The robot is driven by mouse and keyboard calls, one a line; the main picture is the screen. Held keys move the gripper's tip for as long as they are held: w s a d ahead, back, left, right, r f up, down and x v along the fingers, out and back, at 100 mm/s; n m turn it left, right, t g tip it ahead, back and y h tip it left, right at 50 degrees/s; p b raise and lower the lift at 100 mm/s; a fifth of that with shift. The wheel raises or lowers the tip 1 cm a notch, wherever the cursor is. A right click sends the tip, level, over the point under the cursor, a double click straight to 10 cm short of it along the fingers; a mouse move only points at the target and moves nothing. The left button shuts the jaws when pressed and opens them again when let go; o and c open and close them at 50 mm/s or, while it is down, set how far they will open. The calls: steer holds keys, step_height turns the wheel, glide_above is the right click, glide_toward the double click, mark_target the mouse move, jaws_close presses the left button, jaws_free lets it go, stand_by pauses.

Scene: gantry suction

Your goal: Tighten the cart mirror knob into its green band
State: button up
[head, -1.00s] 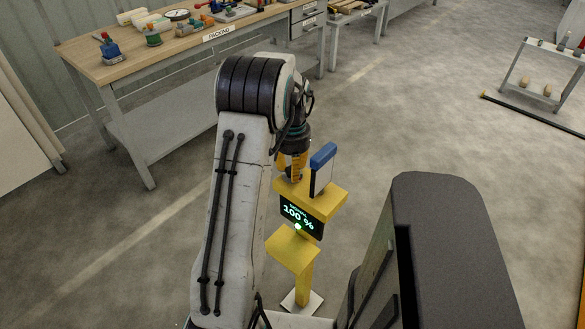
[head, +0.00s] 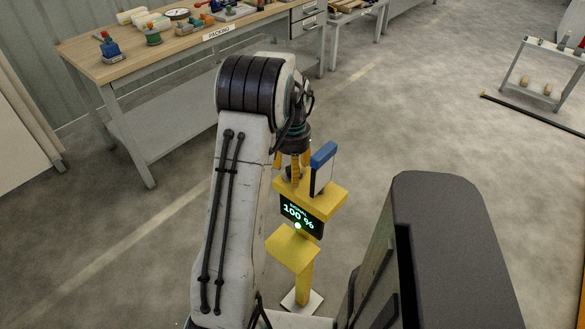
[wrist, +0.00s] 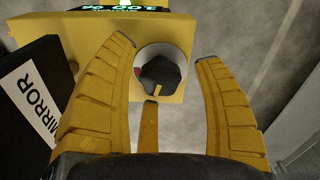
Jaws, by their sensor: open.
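The dark knob (wrist: 160,74) sits on a pale round dial (wrist: 148,52) on the yellow stand (head: 330,197). A yellow pointer mark shows on the knob, and a bit of red shows at the dial's left side. I cannot make out a green band. The mirror panel (wrist: 32,95), with a MIRROR label, stands to the left in the wrist view; its blue top edge (head: 324,154) shows in the head view. My gripper (wrist: 165,52) is open, its yellow fingers spread around the knob with visible gaps. The stand's display (head: 301,216) reads 100 %, with a green lamp lit below.
A packing bench (head: 165,60) with tools and bottles stands at the back left. A low grey rack (head: 541,75) and a dark bar on the floor are at the right. Open concrete floor surrounds the stand.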

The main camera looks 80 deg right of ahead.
step_height(320, 180, up, 12)
stand_by(0.8)
step_height(320, 180, down, 5)
steer(key=n+p, duration=0.4)
steer(key=p, duration=0.1)
steer(key=shift+r+p, duration=0.15)
steer(key=shift+p, duration=0.15)
step_height(320, 180, down, 5)
steer(key=shift+f, duration=0.1)
steer(key=shift+d+f, duration=0.1)
steer(key=shift+f, duration=0.9)
